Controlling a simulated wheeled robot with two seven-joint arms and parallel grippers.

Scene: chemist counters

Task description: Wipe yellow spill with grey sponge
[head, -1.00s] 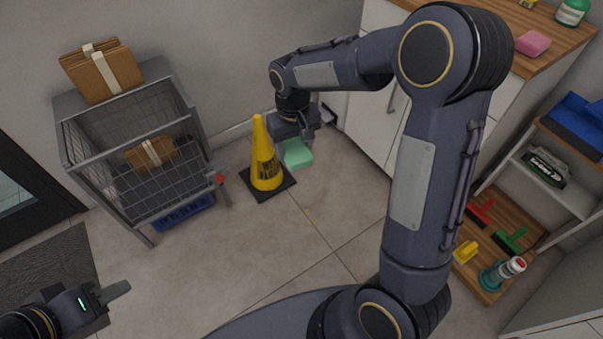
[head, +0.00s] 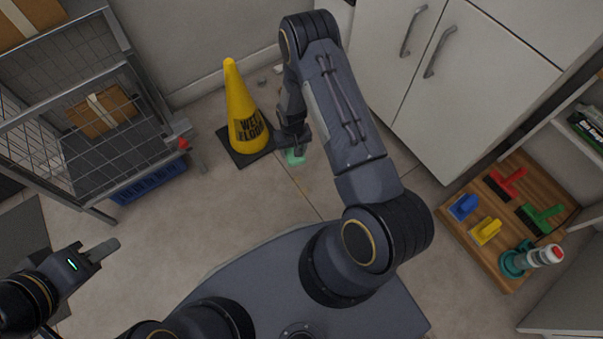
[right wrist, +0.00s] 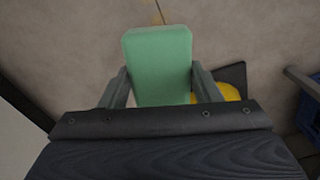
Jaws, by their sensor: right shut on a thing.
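My right gripper (head: 295,146) is shut on a green sponge (head: 294,158), low near the floor beside the wet-floor cone. In the right wrist view the green sponge (right wrist: 160,62) sits between both fingers and juts out past them. I see no sponge that is clearly grey. A faint yellowish mark (head: 302,190) shows on the floor along a tile joint, below the sponge in the head view; I cannot tell whether it is the spill. My left gripper (head: 98,252) is at the lower left, away from the sponge; its jaw gap is unclear.
The yellow cone (head: 243,115) stands left of my right gripper. A wire cart (head: 120,65) with boxes is further left. White cabinets (head: 470,90) are at the right. A wooden shelf (head: 470,225) there holds coloured brushes. Floor between is clear.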

